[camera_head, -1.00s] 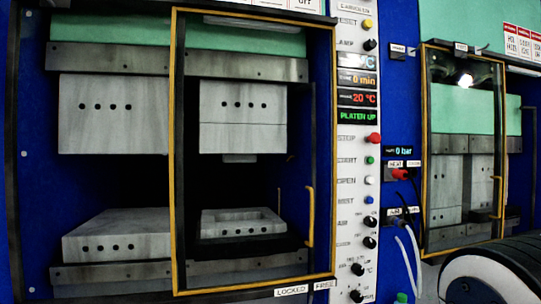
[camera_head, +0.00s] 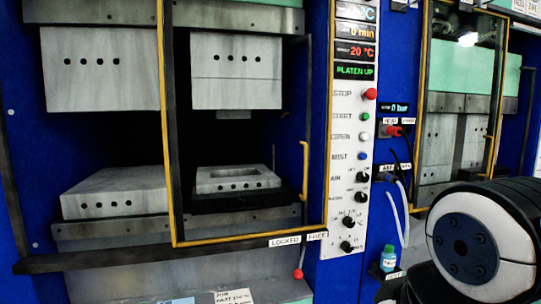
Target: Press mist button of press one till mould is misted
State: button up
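The blue mist button (camera_head: 362,156) is on the white control panel (camera_head: 348,205) of the large press, below the red stop button (camera_head: 369,94), a green button (camera_head: 364,117) and a white button (camera_head: 363,136). Nothing touches it. The mould (camera_head: 238,179) sits low in the press behind the yellow-framed door (camera_head: 168,150), with the upper block (camera_head: 236,80) well above it. No mist shows around it. The display (camera_head: 355,72) reads PLATEN UP. My gripper is not visible; only a rounded black and white part of my arm shows at the lower right.
A second press (camera_head: 455,140) stands at the right, partly behind my arm. Hoses (camera_head: 404,215) and a red connector (camera_head: 394,131) lie between the presses. A small bottle (camera_head: 388,258) stands below the hoses. A red-knobbed lever (camera_head: 298,273) hangs under the door.

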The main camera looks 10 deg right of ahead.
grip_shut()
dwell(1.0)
